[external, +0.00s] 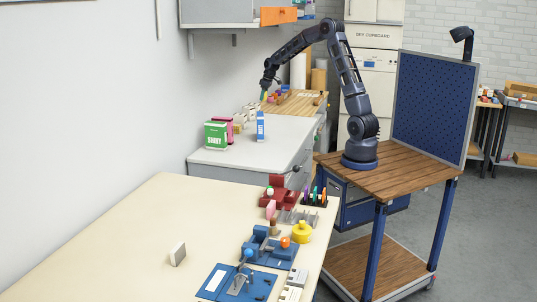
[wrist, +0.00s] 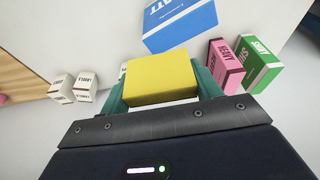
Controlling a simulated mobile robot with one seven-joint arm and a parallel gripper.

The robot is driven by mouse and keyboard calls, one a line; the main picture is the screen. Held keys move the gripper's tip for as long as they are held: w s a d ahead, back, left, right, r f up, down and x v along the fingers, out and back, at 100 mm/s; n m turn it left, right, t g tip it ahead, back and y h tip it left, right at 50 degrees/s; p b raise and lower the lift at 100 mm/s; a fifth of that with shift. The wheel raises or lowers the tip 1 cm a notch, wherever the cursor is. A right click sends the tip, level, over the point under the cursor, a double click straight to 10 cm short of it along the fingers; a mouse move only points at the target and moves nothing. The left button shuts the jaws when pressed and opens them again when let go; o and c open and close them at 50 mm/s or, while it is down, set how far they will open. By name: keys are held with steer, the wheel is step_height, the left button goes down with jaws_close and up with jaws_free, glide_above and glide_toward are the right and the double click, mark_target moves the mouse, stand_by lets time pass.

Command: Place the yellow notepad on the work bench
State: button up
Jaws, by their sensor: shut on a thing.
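My gripper (wrist: 160,88) has teal fingers on both sides of the yellow notepad (wrist: 160,80), a thick yellow block in the wrist view, and is shut on it. A cream-topped bench (external: 120,235) fills the foreground of the external view, well apart from my gripper. It looks like the work bench, and its left and middle surface is mostly bare.
Green (external: 215,134), pink (external: 228,122) and blue (external: 260,126) boxes stand on the grey counter (external: 290,135), near small white boxes (wrist: 62,88). The cream bench carries a blue vise (external: 265,245), a blue mat (external: 215,283), a yellow pot (external: 301,232) and a pale block (external: 178,254).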

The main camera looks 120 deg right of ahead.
glide_above(268, 135)
steer(key=s, duration=0.1)
steer(key=shift+m, duration=0.3)
step_height(268, 135, down, 25)
steer(key=shift+a+r, duration=0.1)
steer(key=shift+a, duration=0.05)
stand_by(0.3)
steer(key=shift+f, duration=0.2)
steer(key=o, duration=1)
steer(key=v, duration=1.1)
steer(key=shift+a+r, duration=0.1)
steer(key=shift+r, duration=0.15)
steer(key=shift+o, duration=0.3)
steer(key=shift+s+a+r, duration=0.1)
steer(key=shift+r, duration=0.3)
